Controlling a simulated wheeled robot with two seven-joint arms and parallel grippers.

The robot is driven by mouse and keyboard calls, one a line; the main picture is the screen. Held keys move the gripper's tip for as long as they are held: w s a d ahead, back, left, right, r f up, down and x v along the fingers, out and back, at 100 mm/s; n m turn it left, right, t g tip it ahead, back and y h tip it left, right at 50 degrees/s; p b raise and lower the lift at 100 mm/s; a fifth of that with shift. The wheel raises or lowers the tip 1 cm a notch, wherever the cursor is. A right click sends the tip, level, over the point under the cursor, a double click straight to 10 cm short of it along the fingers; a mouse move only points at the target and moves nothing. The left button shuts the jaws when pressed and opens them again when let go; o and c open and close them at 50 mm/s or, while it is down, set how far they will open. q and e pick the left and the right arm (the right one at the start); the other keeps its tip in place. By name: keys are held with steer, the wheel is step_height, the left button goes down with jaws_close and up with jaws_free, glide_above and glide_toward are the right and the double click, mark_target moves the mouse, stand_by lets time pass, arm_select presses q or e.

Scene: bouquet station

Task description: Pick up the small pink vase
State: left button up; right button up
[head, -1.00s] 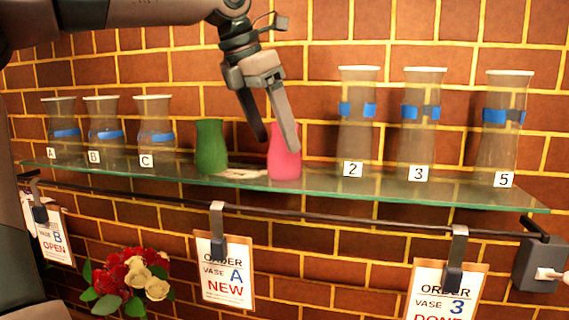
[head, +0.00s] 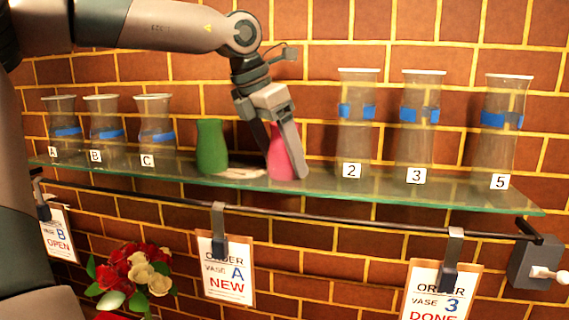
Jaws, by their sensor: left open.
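The small pink vase (head: 279,163) stands upright on the glass shelf (head: 330,190), to the right of a green vase (head: 211,148). My left gripper (head: 285,165) reaches down from above at the pink vase. Its jaws are open. One finger passes in front of the vase's right part and hides some of it. The other finger is partly hidden behind the vase's upper left. I cannot tell whether either finger touches it. My right gripper is not in view.
Clear vases with labels A, B and C (head: 155,125) stand at the shelf's left. Taller clear vases 2 (head: 355,135), 3 (head: 420,135) and 5 (head: 503,140) stand at the right. Order cards (head: 226,270) hang from a rail below. A brick wall is behind.

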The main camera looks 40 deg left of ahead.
arm_select(q)
steer(key=shift+w, duration=0.1)
steer(key=c, duration=1.6)
steer(key=shift+o, duration=0.2)
steer(key=shift+r, duration=0.1)
steer(key=shift+a+r, duration=0.1)
steer(key=shift+r, duration=0.35)
step_height(320, 180, up, 9)
steer(key=b, duration=0.2)
